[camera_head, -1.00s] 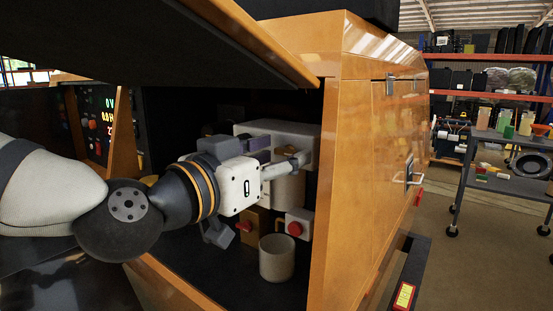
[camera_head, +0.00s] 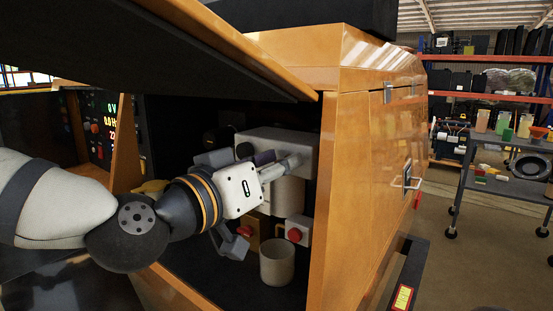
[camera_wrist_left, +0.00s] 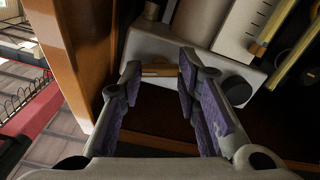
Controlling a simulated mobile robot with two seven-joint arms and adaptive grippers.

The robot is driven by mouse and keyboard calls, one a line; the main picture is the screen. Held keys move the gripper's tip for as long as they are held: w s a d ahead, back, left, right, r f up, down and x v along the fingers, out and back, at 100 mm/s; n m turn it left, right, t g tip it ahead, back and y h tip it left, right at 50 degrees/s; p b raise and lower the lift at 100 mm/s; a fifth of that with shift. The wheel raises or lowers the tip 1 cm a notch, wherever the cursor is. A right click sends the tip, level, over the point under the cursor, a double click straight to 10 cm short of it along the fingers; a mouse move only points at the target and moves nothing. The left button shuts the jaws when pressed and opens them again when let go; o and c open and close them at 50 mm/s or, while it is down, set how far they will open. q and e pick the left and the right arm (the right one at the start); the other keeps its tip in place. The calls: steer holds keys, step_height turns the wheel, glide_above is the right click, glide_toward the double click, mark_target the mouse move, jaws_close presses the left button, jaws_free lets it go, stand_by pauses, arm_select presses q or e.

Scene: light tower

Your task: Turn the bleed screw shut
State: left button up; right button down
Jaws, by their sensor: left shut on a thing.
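My left gripper (camera_head: 272,162) reaches into the open orange cabinet (camera_head: 345,190), in front of a pale grey block (camera_head: 297,150). In the left wrist view, the two purple-padded fingers of the left gripper (camera_wrist_left: 160,74) are closed on a small brass bar, which I take to be the bleed screw (camera_wrist_left: 160,71). It sits against the pale block (camera_wrist_left: 147,48). Most of it is hidden between the fingertips; in the head view I cannot make it out behind the gripper. My right gripper is in neither view.
Below the gripper stand a light cup (camera_head: 277,262) and a white box with a red knob (camera_head: 296,232). Another red knob (camera_head: 243,231) is beside them. The raised orange lid (camera_head: 255,65) hangs close above the arm. A grey cart (camera_head: 500,180) stands at the right.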

arm_select(q)
steer(key=shift+n+p, duration=1.1)
steer(key=shift+n, duration=5.9)
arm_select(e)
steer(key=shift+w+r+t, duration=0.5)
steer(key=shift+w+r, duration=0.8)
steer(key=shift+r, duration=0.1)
arm_select(q)
steer(key=shift+n, duration=0.3)
steer(key=o, duration=1.2)
steer(key=shift+c, duration=0.2)
